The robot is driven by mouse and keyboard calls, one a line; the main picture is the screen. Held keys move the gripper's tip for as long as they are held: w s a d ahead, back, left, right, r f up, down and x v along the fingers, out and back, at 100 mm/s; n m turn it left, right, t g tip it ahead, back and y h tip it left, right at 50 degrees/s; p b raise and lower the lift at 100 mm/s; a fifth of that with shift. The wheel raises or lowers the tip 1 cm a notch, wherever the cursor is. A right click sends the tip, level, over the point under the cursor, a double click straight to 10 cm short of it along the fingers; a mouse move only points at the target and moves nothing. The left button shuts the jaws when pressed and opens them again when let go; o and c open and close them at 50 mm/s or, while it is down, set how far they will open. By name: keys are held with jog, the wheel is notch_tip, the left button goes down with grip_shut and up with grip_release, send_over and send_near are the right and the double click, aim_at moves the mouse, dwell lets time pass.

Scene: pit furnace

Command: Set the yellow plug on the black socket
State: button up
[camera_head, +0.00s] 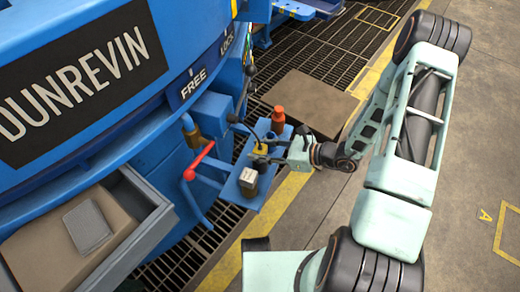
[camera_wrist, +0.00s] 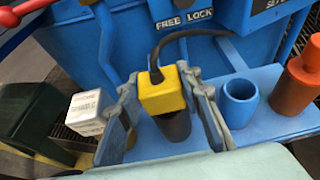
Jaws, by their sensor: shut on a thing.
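The yellow plug (camera_wrist: 162,92) is a block with a black cable rising from its top. It also shows small in the head view (camera_head: 260,149). My gripper (camera_wrist: 165,110) is shut on it, one finger on each side; the head view shows my gripper (camera_head: 268,159) over the blue shelf. A dark cylinder (camera_wrist: 176,126) is directly below the yellow block. I cannot tell whether it is the black socket or the plug's own lower part, nor whether it touches the shelf.
An open blue cup (camera_wrist: 239,103) and an orange bottle-like piece (camera_wrist: 301,78) stand right of my gripper in the wrist view. A white lettered block (camera_wrist: 88,111) and a dark box (camera_wrist: 32,115) are to the left. A red-knobbed lever (camera_head: 198,160) is near the shelf (camera_head: 232,190).

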jog(key=shift+f+b, duration=0.55)
jog(key=shift+f, duration=0.1)
dwell(0.3)
jog(key=o, duration=0.9)
jog(key=shift+d+r, duration=0.1)
jog(key=shift+p+v, duration=1.7)
jog(key=shift+v, duration=3.7)
